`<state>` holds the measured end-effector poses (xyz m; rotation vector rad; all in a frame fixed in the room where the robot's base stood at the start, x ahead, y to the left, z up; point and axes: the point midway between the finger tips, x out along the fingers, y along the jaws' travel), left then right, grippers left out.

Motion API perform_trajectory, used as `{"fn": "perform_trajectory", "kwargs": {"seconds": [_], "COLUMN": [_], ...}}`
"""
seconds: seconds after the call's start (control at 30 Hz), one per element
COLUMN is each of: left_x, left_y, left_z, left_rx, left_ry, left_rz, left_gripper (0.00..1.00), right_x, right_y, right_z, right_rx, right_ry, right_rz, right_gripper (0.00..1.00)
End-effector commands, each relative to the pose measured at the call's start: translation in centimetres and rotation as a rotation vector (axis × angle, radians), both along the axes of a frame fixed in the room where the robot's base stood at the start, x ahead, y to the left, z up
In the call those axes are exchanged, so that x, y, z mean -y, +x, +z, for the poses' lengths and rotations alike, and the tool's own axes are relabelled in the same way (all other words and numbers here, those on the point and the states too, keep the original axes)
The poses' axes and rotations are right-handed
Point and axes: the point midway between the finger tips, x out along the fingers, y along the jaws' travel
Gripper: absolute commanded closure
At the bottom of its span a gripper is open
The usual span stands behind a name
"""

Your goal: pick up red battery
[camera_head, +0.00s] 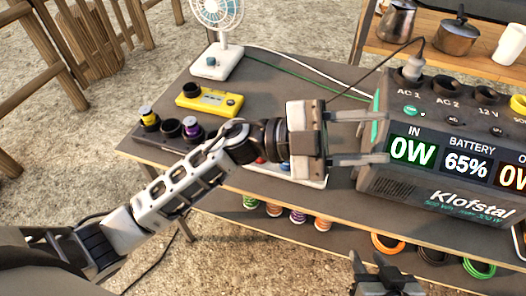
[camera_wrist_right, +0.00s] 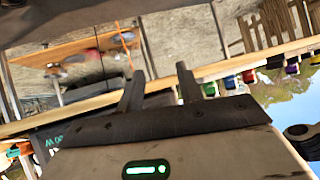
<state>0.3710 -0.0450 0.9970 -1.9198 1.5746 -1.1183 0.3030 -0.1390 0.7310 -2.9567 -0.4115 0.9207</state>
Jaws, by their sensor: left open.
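A small red object (camera_head: 260,160), perhaps the red battery, shows beside a blue one (camera_head: 284,166) on a white tray (camera_head: 312,182) on the table. My left arm and gripper hide most of it, so I cannot tell its full shape. My left gripper (camera_head: 387,137) is open and empty, above the tray, with its fingers pointing right toward the power station. My right gripper (camera_head: 367,258) is at the bottom edge of the head view. Its two fingers also show apart with nothing between them in the right wrist view (camera_wrist_right: 160,82).
A large power station (camera_head: 445,150) stands at the table's right. A yellow device (camera_head: 209,101), a dark holder with black, yellow and purple cylinders (camera_head: 168,128) and a fan (camera_head: 217,62) stand at left. A lower shelf (camera_head: 335,238) holds coloured coils. A cable hangs near the power station.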

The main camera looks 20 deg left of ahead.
Motion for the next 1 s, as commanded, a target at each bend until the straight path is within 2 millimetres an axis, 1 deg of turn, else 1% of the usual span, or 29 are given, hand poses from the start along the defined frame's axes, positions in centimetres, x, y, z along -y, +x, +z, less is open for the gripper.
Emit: {"fn": "perform_trajectory", "kwargs": {"seconds": [0.03, 0.07, 0.1, 0.17, 0.2, 0.23, 0.27, 0.3, 0.4, 0.43, 0.5, 0.53, 0.6, 0.67, 1.0], "left_x": [0.8, 1.0, 0.6, -1.1, -2.9, -4.4, -6.0, -8.2, -13.1, -14.3, -16.4, -17.1, -18.0, -18.3, -18.3], "left_y": [-0.7, -1.0, -1.0, -0.1, 1.1, 2.1, 3.2, 4.7, 7.7, 8.3, 9.3, 9.6, 10.0, 10.1, 10.0], "left_z": [-1.0, -2.1, -3.8, -6.2, -7.5, -8.2, -8.6, -8.8, -8.0, -7.6, -6.6, -6.4, -6.3, -6.9, -13.9], "left_rx": [0.108, 0.153, 0.200, 0.241, 0.248, 0.245, 0.236, 0.216, 0.142, 0.120, 0.076, 0.059, 0.035, 0.025, 0.027], "left_ry": [0.167, 0.284, 0.454, 0.727, 0.908, 1.041, 1.167, 1.322, 1.626, 1.692, 1.805, 1.838, 1.887, 1.902, 1.900], "left_rz": [-0.134, -0.207, -0.287, -0.362, -0.383, -0.383, -0.373, -0.345, -0.239, -0.205, -0.138, -0.116, -0.086, -0.075, -0.079], "left_gripper": [0.60, 0.60, 0.60, 0.60, 0.60, 0.60, 0.60, 0.60, 0.60, 0.60, 0.60, 0.60, 0.60, 0.60, 0.60], "right_x": [0.0, -0.1, -0.1, -0.1, -0.2, -0.2, -0.2, -0.3, -0.3, -0.3, -0.4, -0.4, -0.4, -0.3, -0.3], "right_y": [0.1, 0.1, 0.1, 0.1, 0.1, 0.1, 0.1, 0.1, 0.2, 0.2, 0.2, 0.2, 0.2, 0.2, 0.1], "right_z": [-0.2, -0.2, -0.3, -0.4, -0.5, -0.5, -0.5, -0.5, -0.3, -0.3, -0.2, -0.2, -0.2, -0.2, -0.3], "right_rx": [0.004, 0.004, 0.005, 0.004, 0.004, 0.005, 0.005, 0.006, 0.011, 0.012, 0.014, 0.014, 0.013, 0.013, 0.009], "right_ry": [0.005, 0.007, 0.011, 0.014, 0.018, 0.021, 0.022, 0.026, 0.032, 0.033, 0.034, 0.034, 0.035, 0.035, 0.033], "right_rz": [0.000, -0.001, -0.002, -0.003, -0.005, -0.005, -0.006, -0.007, -0.010, -0.011, -0.011, -0.011, -0.010, -0.012, -0.012], "right_gripper": [0.64, 0.64, 0.64, 0.64, 0.64, 0.64, 0.64, 0.64, 0.64, 0.64, 0.64, 0.64, 0.64, 0.64, 0.64]}}
